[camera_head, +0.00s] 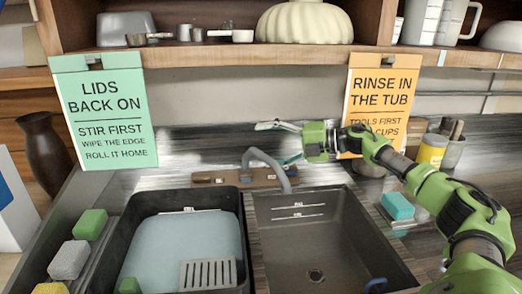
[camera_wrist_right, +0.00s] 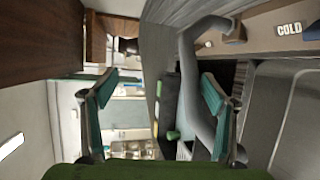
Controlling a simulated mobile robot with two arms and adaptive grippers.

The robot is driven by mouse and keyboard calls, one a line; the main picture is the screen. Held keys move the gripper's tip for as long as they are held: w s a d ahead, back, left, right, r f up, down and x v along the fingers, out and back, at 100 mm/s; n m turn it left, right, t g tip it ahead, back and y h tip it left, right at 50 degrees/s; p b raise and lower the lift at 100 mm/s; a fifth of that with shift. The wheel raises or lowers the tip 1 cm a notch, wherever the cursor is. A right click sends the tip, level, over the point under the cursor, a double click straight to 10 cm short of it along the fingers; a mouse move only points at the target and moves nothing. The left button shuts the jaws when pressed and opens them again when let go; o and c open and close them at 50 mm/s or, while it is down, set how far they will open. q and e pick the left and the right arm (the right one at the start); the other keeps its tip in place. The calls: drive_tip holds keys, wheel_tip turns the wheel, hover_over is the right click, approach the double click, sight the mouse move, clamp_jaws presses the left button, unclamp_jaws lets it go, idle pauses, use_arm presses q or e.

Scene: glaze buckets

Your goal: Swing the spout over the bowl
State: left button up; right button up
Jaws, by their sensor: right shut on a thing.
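The grey curved spout (camera_head: 266,163) rises from a wooden-looking faucet base (camera_head: 215,178) behind the sink. My right gripper (camera_head: 282,141) reaches in from the right, at the spout's upper bend. In the right wrist view the spout (camera_wrist_right: 192,60) runs down against the right finger of the gripper (camera_wrist_right: 158,100); the fingers stand well apart. The contact itself is partly hidden. My left gripper is not in view.
A black tub (camera_head: 247,215) with a pale blue surface and a slotted grate stands left of the bowl. Sponges lie at left; a teal sponge (camera_head: 397,206) and a yellow jar (camera_head: 431,150) are at right. Signs (camera_head: 105,115) hang from the shelf above.

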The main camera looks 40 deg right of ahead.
drive_tip(key=r, duration=0.1)
drive_tip(key=s+d+r+b, duration=0.1)
drive_tip(key=r, duration=0.1)
drive_tip(key=shift+s+d, duration=0.3)
drive_tip(key=shift+c, duration=0.4)
drive_tip(key=shift+s+d+b, duration=0.2)
drive_tip(key=shift+s+b, duration=0.1)
drive_tip(key=shift+b, duration=0.05)
drive_tip(key=shift+c, duration=1.1)
drive_tip(key=s, duration=0.1)
drive_tip(key=s+r+b, duration=0.1)
drive_tip(key=s, duration=0.1)
drive_tip(key=shift+r, duration=0.15)
drive_tip(key=c, duration=0.5)
drive_tip(key=s+d+b, duration=0.5)
drive_tip(key=s+d, duration=0.1)
drive_tip(key=shift+d+r, duration=0.2)
drive_tip(key=shift+r, duration=0.05)
